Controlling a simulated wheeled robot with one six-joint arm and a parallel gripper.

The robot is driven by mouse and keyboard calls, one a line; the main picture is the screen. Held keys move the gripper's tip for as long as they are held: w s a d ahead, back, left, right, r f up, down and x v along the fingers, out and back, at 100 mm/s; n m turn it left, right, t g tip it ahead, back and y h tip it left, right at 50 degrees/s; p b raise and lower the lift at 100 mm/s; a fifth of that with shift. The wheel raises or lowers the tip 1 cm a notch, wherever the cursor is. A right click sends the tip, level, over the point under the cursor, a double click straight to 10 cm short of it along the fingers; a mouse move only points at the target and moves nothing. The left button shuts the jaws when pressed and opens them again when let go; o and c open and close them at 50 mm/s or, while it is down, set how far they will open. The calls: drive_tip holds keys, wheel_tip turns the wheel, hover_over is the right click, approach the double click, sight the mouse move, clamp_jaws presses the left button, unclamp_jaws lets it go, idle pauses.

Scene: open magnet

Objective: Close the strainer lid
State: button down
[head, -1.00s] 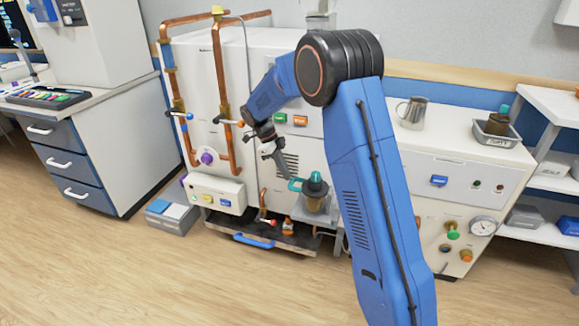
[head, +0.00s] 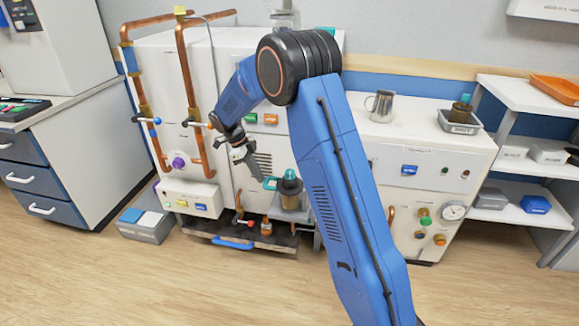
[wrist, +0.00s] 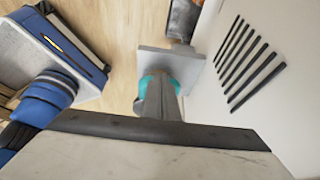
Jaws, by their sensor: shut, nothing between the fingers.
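The strainer (head: 290,197) is a small brown cup with a teal top knob. It stands on a small grey shelf at the front of the white machine in the head view. A teal tab or loop (head: 270,183) sticks out at its left side. Whether the lid is fully seated is too small to tell. My gripper (head: 256,175) is shut and empty, pointing down just left of the teal tab. In the wrist view my shut fingers (wrist: 160,100) overlap a teal part (wrist: 148,82) and hide much of it. Contact cannot be told.
Copper pipes (head: 190,90) with valves rise left of my gripper. The white machine's vented front is close behind it. A metal jug (head: 381,106) and a grey tray (head: 459,123) stand on the right counter. The floor in front is clear.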

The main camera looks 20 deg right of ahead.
drive_tip(key=s+d+r+t+y, duration=0.3)
drive_tip(key=s+d+r+y, duration=0.3)
drive_tip(key=d+r, duration=0.6)
drive_tip(key=s+d+t+y, duration=0.6)
drive_tip(key=s+d, duration=0.3)
drive_tip(key=d, duration=0.2)
drive_tip(key=shift+s+y, duration=0.2)
drive_tip(key=shift+y, duration=0.5)
idle(0.7)
